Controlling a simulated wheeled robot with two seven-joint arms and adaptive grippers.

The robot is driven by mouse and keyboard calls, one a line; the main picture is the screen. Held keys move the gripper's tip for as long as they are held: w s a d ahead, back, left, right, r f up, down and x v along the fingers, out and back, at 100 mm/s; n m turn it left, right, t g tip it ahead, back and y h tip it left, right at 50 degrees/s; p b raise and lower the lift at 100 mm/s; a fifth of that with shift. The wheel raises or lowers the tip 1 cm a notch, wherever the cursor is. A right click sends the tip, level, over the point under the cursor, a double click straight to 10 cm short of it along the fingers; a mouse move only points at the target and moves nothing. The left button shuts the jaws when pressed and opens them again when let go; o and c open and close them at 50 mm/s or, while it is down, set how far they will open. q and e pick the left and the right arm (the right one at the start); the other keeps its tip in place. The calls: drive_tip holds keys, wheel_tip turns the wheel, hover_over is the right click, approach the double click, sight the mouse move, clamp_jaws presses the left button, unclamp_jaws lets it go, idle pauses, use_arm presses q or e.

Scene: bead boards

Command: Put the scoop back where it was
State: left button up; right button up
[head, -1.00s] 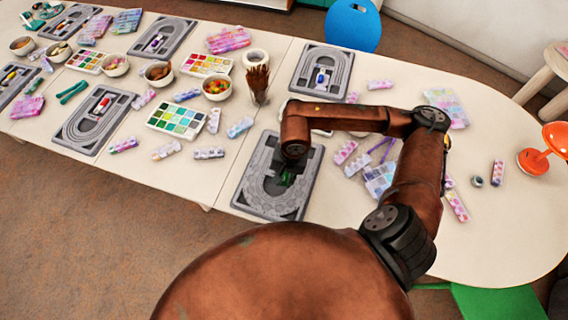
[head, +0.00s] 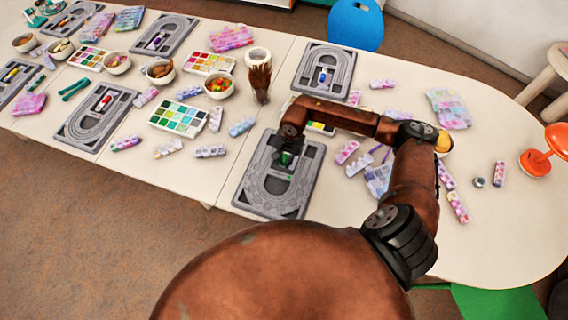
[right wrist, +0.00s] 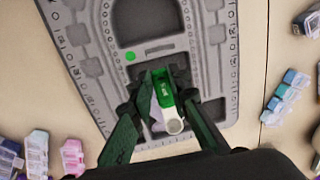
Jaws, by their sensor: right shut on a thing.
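My right gripper (head: 286,160) is over the grey bead board (head: 248,196) in front of me. In the right wrist view its fingers (right wrist: 163,76) are shut on a small green stick (right wrist: 162,90) with a rounded silver-white end, which looks like a USB stick. Nothing in view is clearly a scoop. My left gripper is not in view.
Another board (head: 342,62) with a blue piece stands behind. Bead strips, a brush pot (head: 260,84), a paint palette (head: 180,117) and bowls surround the board. An orange lamp-like thing (head: 540,158) stands far right. The table's front left edge is clear.

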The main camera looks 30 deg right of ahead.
sight(284, 162)
drive_tip(key=shift+w+d+f, duration=0.1)
drive_tip(key=shift+f, duration=0.1)
wheel_tip(284, 162, down, 3)
drive_tip(key=shift+w+f, duration=0.1)
drive_tip(key=shift+f, duration=0.4)
drive_tip(key=o, duration=0.4)
drive_tip(key=shift+f, duration=0.1)
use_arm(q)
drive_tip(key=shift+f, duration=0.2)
use_arm(e)
drive_tip(key=o, duration=0.5)
drive_tip(key=shift+r+p, duration=0.3)
drive_tip(key=shift+r, duration=0.25)
use_arm(q)
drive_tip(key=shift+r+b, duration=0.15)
drive_tip(key=shift+b, duration=0.2)
use_arm(e)
drive_tip(key=r, duration=0.8)
drive_tip(key=s+d+r, duration=0.1)
drive_tip(key=r, duration=0.2)
drive_tip(key=shift+d+r, duration=0.1)
drive_tip(key=shift+r, duration=0.3)
